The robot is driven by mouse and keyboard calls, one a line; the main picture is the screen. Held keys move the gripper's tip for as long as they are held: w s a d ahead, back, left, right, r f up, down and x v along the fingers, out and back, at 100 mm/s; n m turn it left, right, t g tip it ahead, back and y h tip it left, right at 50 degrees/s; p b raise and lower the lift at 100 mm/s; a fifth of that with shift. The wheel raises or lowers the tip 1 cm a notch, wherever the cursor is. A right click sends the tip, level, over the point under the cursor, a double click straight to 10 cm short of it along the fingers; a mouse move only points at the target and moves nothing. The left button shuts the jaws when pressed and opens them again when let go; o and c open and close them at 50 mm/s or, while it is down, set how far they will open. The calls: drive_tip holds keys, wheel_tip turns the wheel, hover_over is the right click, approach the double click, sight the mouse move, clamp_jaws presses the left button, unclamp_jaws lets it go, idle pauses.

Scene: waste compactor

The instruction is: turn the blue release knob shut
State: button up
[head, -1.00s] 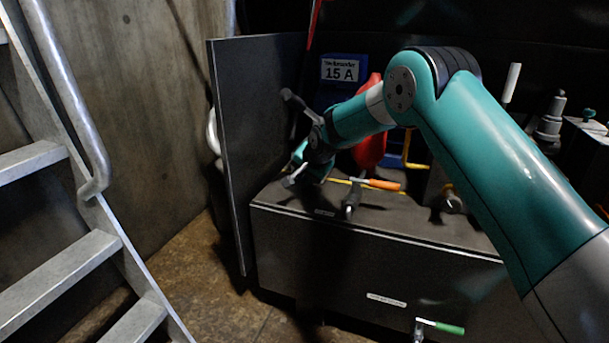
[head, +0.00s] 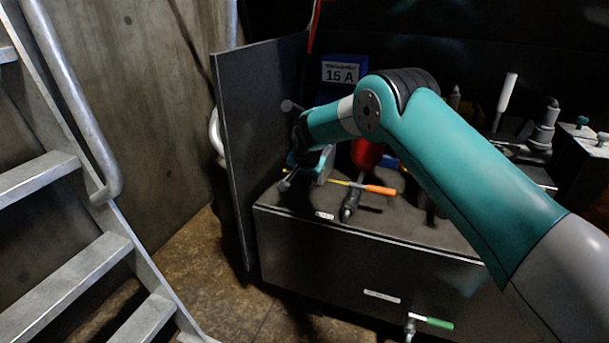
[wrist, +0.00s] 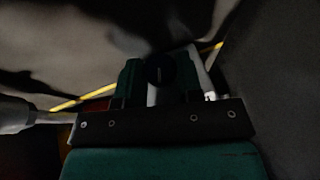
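My gripper (head: 296,166) is low over the left end of the machine's top, beside the upright dark panel. In the wrist view its two green fingers (wrist: 160,78) stand apart on either side of a dark round knob face with a pale upright mark (wrist: 160,68). This looks like the release knob, but it is too dark to make out its blue. I cannot tell whether the fingers press on it. In the head view my gripper and wrist hide the knob.
An orange-handled lever (head: 380,190) lies just right of my gripper. A red rounded part (head: 366,153) and a blue box marked 15 A (head: 345,74) stand behind. The dark panel (head: 262,140) rises at left. A green-handled valve (head: 435,323) is on the front; metal stairs (head: 70,215) are far left.

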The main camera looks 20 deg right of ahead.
drive_tip(key=o, duration=0.4)
drive_tip(key=p+v, duration=0.2)
drive_tip(key=v, duration=0.5)
drive_tip(key=shift+r+p, duration=0.25)
drive_tip(key=shift+p, duration=0.15)
drive_tip(key=shift+s, duration=0.1)
